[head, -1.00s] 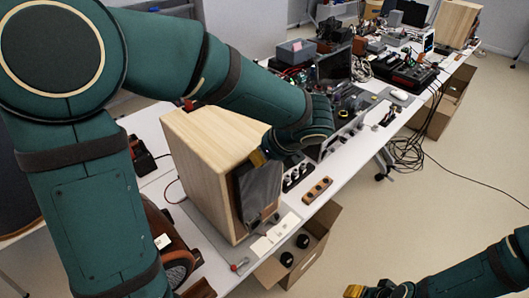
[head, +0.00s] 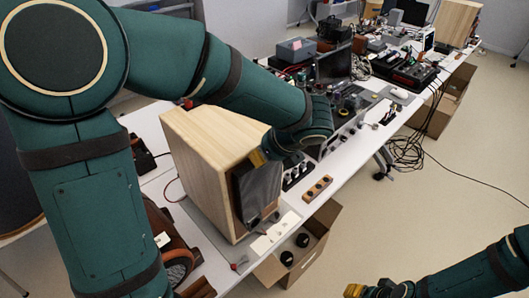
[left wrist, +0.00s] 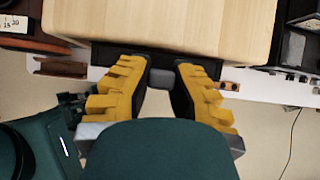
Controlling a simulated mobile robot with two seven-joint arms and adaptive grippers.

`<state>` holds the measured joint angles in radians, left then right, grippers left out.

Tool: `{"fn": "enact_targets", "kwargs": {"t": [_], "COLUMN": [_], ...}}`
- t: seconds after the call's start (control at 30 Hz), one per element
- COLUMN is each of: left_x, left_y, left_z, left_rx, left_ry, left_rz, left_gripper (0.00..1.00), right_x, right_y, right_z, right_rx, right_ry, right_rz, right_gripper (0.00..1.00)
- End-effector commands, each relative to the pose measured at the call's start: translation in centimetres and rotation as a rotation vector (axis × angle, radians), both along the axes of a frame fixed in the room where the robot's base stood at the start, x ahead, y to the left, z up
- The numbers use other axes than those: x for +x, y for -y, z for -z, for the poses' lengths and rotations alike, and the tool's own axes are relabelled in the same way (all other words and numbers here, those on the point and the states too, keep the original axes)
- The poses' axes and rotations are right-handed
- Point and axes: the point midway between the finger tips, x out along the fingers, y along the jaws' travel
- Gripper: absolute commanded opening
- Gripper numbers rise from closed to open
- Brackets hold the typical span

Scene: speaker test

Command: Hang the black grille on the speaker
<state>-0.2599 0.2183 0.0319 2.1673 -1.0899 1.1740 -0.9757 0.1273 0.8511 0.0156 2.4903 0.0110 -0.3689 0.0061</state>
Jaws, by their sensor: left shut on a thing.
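The speaker (head: 205,165) is a pale wooden box standing upright on the table in the head view. Its wooden top (left wrist: 160,22) fills the upper part of the left wrist view. The black grille (head: 262,188) is a dark panel at the speaker's front face. My left gripper (head: 262,157) is shut on the grille's upper edge; its yellow fingers (left wrist: 158,75) show in the left wrist view, with a dark strip of grille beyond them. I cannot tell whether the grille touches the speaker front. My right gripper (head: 368,291) is low at the bottom edge, its fingers partly cut off.
A small wooden block with dark knobs (head: 317,188) lies near the table's front edge. An open cardboard box (head: 318,240) with black round parts stands below the edge. Electronics crowd the table behind. The floor at right is mostly clear, with cables (head: 403,152).

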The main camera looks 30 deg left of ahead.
Motion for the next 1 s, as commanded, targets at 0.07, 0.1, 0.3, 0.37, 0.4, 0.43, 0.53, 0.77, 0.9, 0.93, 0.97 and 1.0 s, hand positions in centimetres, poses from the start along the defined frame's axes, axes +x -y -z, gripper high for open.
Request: {"fn": "enact_targets", "kwargs": {"t": [0.07,0.1,0.3,0.37,0.4,0.43,0.53,0.77,0.9,0.93,0.97,1.0], "left_x": [0.00,0.00,0.00,0.00,0.00,0.00,0.00,-0.01,-0.02,-0.04,-0.07,-0.11], "left_y": [-0.01,-0.01,0.00,-0.01,-0.01,0.00,0.00,0.00,0.06,0.14,0.25,0.45], "left_z": [0.10,0.14,0.32,0.37,0.41,0.44,0.47,0.45,0.35,0.24,0.08,-0.21], "left_rx": [0.000,0.000,0.000,0.000,0.000,0.000,0.000,0.000,0.000,0.000,0.000,-0.001], "left_ry": [0.000,0.000,0.000,0.000,0.000,0.000,0.000,0.000,0.000,0.000,0.001,0.002], "left_rz": [0.000,0.000,0.000,0.000,0.000,0.000,0.000,0.000,0.000,0.000,0.001,0.000], "left_gripper": [0.00,0.00,0.00,0.00,0.00,0.00,0.35,0.46,0.46,0.46,0.46,0.46], "right_x": [0.00,0.00,0.00,0.00,0.00,0.00,0.00,0.00,0.00,0.00,0.00,0.00], "right_y": [0.00,0.00,0.00,0.00,0.00,0.00,0.01,0.00,-0.01,-0.01,-0.01,-0.01], "right_z": [0.06,0.09,0.19,0.23,0.25,0.27,0.27,0.27,0.25,0.25,0.25,0.25], "right_rx": [0.000,0.000,0.000,0.000,0.000,0.000,0.000,0.000,0.000,0.000,0.000,0.000], "right_ry": [0.000,0.000,0.000,0.000,0.000,0.000,0.000,0.000,0.000,0.000,0.000,0.000], "right_rz": [0.000,0.000,0.000,0.000,0.000,0.000,0.000,0.000,0.000,0.000,0.000,0.000], "right_gripper": [0.43,0.43,0.43,0.43,0.43,0.43,0.43,0.43,0.43,0.43,0.43,0.43]}}
